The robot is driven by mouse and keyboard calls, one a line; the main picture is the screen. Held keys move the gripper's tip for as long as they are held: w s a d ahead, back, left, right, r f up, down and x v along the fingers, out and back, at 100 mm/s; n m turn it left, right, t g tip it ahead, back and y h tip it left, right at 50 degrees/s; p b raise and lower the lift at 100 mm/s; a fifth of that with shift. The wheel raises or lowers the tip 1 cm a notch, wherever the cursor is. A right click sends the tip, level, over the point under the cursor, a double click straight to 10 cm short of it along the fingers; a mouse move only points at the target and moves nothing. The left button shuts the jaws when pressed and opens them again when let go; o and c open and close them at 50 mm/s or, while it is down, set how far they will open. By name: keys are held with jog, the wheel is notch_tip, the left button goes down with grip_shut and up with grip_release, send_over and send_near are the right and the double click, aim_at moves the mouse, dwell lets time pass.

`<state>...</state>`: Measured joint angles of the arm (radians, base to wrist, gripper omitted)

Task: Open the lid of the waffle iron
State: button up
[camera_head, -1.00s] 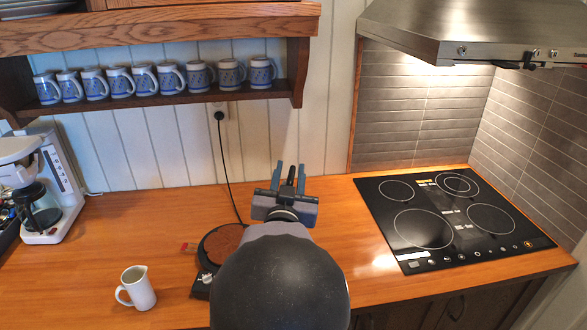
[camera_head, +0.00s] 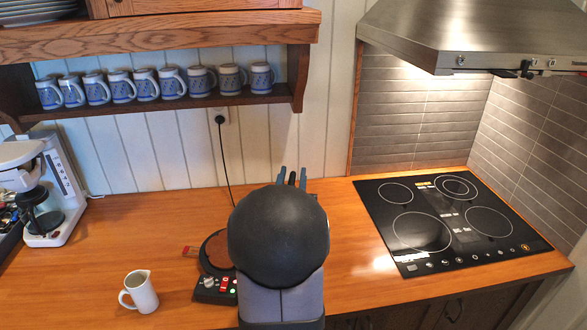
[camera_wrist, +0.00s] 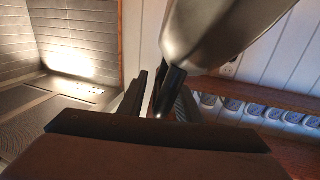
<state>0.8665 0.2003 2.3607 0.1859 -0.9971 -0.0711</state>
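The waffle iron's round brown plate (camera_head: 218,250) shows beside my arm in the head view, with its lit control panel (camera_head: 215,288) in front. The plate is uncovered on its visible left part; my arm hides the rest. A grey metallic rounded piece, apparently the raised lid (camera_wrist: 215,35), fills the upper middle of the wrist view. A black handle (camera_wrist: 172,88) juts from it between the fingers of my gripper (camera_wrist: 158,103). The fingers stand apart with a gap beside the handle, so my gripper looks open around it. In the head view only the fingertips show above my arm.
A white pitcher (camera_head: 141,292) stands front left of the waffle iron. A coffee maker (camera_head: 45,190) is at the far left, a black cooktop (camera_head: 450,220) at right. Mugs (camera_head: 145,84) line the shelf above. A cord (camera_head: 226,165) runs up to the wall socket.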

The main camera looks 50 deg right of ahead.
jog(key=shift+p+x, duration=0.3)
jog(key=shift+x, duration=0.65)
grip_shut()
jog(key=shift+n, duration=0.5)
jog(key=w+a, duration=0.1)
jog(key=w+b, duration=0.1)
jog(key=w, duration=0.1)
jog(key=w+a+r, duration=0.1)
jog(key=shift+w+a, duration=0.15)
jog(key=shift+a, duration=0.2)
grip_release()
jog(key=b+v, duration=0.3)
jog(key=v, duration=0.4)
